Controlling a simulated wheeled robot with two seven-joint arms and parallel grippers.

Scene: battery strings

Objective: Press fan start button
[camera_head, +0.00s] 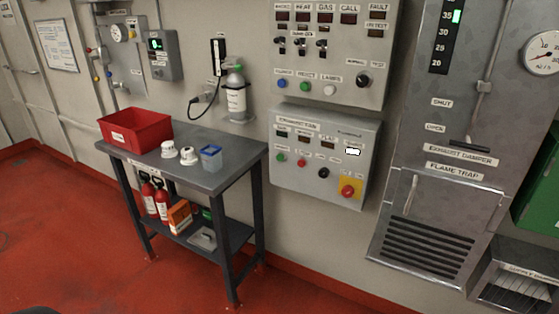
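The exhaust fan panel (284,178) is a grey box on the wall, below a larger alarm panel. A small green button (281,157) sits at its left, with a red button (301,162) to its right. The labels above them are too small to read surely; the green one looks like the start button. A black knob (323,172) and a red mushroom button (348,190) on a yellow plate are further right. Dark indicator windows and one lit white window (352,151) are above. Neither of my grippers is in view.
A grey table (225,175) stands left of the panel, with a red bin (135,130), white detectors and a blue container on top. The upper panel (330,50) has its own buttons. A metal damper cabinet (440,200) is right. Red floor in front is clear.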

